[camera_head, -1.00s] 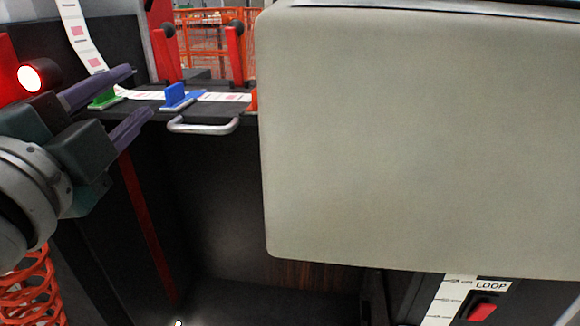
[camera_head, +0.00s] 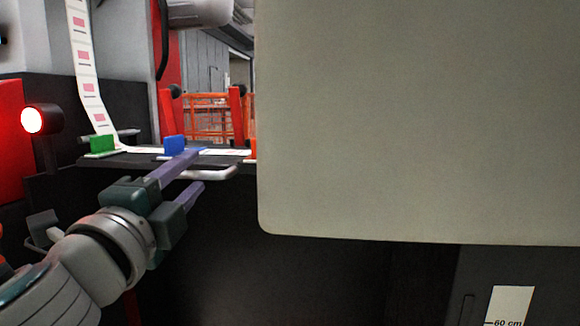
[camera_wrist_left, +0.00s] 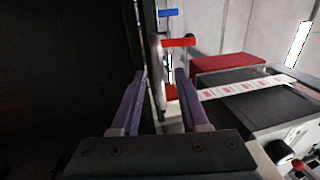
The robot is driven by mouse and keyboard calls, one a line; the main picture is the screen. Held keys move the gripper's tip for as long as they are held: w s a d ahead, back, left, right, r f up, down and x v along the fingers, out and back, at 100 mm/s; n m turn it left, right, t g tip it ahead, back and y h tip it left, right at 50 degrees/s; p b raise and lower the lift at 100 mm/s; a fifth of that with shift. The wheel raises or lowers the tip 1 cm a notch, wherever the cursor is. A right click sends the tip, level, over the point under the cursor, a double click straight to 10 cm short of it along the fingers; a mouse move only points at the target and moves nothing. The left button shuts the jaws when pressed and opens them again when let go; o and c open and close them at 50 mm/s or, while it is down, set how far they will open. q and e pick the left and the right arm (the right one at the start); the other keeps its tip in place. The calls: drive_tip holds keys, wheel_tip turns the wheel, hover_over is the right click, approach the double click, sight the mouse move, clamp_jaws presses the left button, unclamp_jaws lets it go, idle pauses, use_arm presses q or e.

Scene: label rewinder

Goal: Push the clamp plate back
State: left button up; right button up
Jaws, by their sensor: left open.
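My left gripper (camera_head: 197,170) is open, its purple fingers reaching right at the table's front edge. Contact cannot be told. A green tab (camera_head: 102,145) stands to the left, and an orange piece (camera_head: 252,148) is partly hidden by a panel. I cannot tell which piece is the clamp plate. My right gripper is not in view.
A large beige panel (camera_head: 420,120) blocks the right side. The printed label strip (camera_head: 88,80) comes down onto the dark table (camera_head: 140,160). Two red levers (camera_head: 237,112) stand behind it. Dark open space lies below the table.

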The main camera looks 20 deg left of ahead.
use_arm(q)
drive_tip(key=shift+w+a+r, duration=0.1)
drive_tip(key=shift+w+a, duration=0.05)
drive_tip(key=shift+w, duration=0.45)
clamp_jaws()
idle(1.1)
